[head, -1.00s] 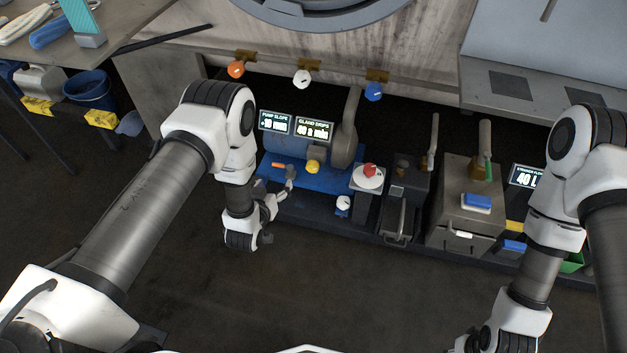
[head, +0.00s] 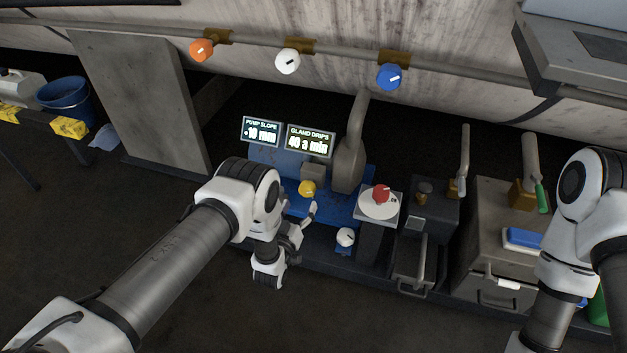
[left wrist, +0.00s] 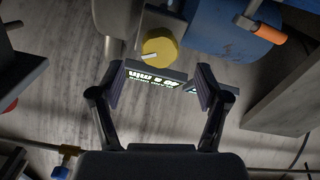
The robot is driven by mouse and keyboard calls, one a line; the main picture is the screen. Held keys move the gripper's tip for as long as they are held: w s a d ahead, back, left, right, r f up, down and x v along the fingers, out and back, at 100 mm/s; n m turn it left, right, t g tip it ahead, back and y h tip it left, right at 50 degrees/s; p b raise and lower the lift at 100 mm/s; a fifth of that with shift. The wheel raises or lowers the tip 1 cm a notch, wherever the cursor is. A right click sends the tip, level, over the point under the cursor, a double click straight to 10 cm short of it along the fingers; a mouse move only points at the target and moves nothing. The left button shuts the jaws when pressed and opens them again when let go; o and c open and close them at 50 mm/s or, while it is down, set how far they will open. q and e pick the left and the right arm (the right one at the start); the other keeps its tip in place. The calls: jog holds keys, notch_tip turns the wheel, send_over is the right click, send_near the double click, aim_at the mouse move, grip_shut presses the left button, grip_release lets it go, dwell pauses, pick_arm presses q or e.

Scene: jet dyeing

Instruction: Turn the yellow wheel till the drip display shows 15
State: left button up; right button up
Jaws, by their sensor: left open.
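The yellow wheel (head: 307,188) is a small knob with a pale mark, on the blue pump unit below the displays. The drip display (head: 310,141), headed GLAND DRIPS, appears to read 40 a min. My left gripper (head: 306,216) is open and empty, just below and in front of the wheel, apart from it. In the left wrist view the yellow wheel (left wrist: 160,46) lies beyond the open fingertips (left wrist: 161,75), roughly centred between them. The drip display (left wrist: 152,79) shows upside down there, partly hidden by a finger. My right gripper is out of view.
A PUMP SLOPE display (head: 262,131) is left of the drip display. A red knob on a white dial (head: 379,208) and a white knob (head: 345,237) are close on the right. Orange, white and blue valve knobs (head: 389,77) hang from the pipe above. The floor in front is clear.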

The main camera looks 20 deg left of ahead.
aim_at(305, 193)
pick_arm(q)
jog(key=w+b, duration=0.3)
jog(key=w, duration=0.3)
jog(key=shift+w+d+f+b, duration=0.1)
jog(key=shift+w+b, duration=0.2)
jog(key=shift+w, duration=0.5)
jog(key=shift+r, duration=0.2)
jog(key=c, duration=1.2)
